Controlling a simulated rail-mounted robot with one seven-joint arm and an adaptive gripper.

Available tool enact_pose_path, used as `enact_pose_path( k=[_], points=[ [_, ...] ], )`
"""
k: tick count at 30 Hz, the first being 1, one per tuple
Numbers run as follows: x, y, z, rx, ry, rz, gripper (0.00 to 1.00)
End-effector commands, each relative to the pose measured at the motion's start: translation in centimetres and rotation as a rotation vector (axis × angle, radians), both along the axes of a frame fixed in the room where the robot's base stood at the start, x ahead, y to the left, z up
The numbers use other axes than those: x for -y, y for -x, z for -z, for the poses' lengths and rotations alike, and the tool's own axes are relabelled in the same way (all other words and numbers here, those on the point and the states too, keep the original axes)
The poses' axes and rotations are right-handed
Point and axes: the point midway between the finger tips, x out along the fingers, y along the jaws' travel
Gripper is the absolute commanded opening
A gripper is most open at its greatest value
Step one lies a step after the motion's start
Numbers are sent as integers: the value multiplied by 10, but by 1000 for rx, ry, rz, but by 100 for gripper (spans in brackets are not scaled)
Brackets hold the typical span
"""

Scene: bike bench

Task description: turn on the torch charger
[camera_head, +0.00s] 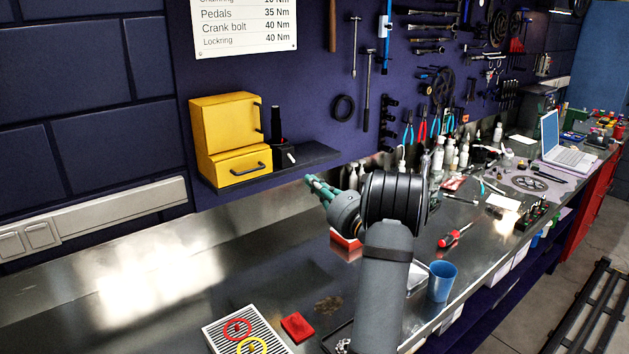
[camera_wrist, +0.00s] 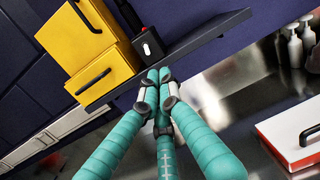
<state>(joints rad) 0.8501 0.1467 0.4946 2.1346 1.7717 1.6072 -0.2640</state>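The torch charger (camera_head: 285,158) is a small black box on the dark wall shelf, just right of the yellow cabinet. A black torch (camera_head: 276,124) stands upright in it. In the wrist view the charger (camera_wrist: 150,43) has a small white switch plate (camera_wrist: 147,49) on its front; I cannot tell the switch position. My gripper (camera_head: 313,183) has teal fingers. It is in front of the shelf, lower than the charger and to its right. In the wrist view its fingertips (camera_wrist: 155,78) are together with nothing between them, just below the charger in the picture and seemingly apart from it.
The yellow cabinet (camera_head: 225,125) fills the shelf's left part. The shelf's edge (camera_head: 265,176) lies close to my fingertips. A red-and-white box with a black handle (camera_wrist: 295,135) is below right. Bottles (camera_head: 450,155) stand along the bench's back.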

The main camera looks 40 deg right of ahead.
Motion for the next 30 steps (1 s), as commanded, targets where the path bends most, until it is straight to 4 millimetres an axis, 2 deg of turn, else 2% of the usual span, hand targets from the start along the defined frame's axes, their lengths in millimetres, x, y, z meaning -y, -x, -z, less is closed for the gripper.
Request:
enact_pose_path(
  k=[6, 12, 18, 30],
  points=[
    [4, -40, -8, -1, -2, -4, 0],
    [7, -63, -8, -1, 0, -2, 0],
    [8, -70, -8, 0, -1, -1, 0],
    [13, -66, -10, -10, -1, 6, 0]
  ],
)
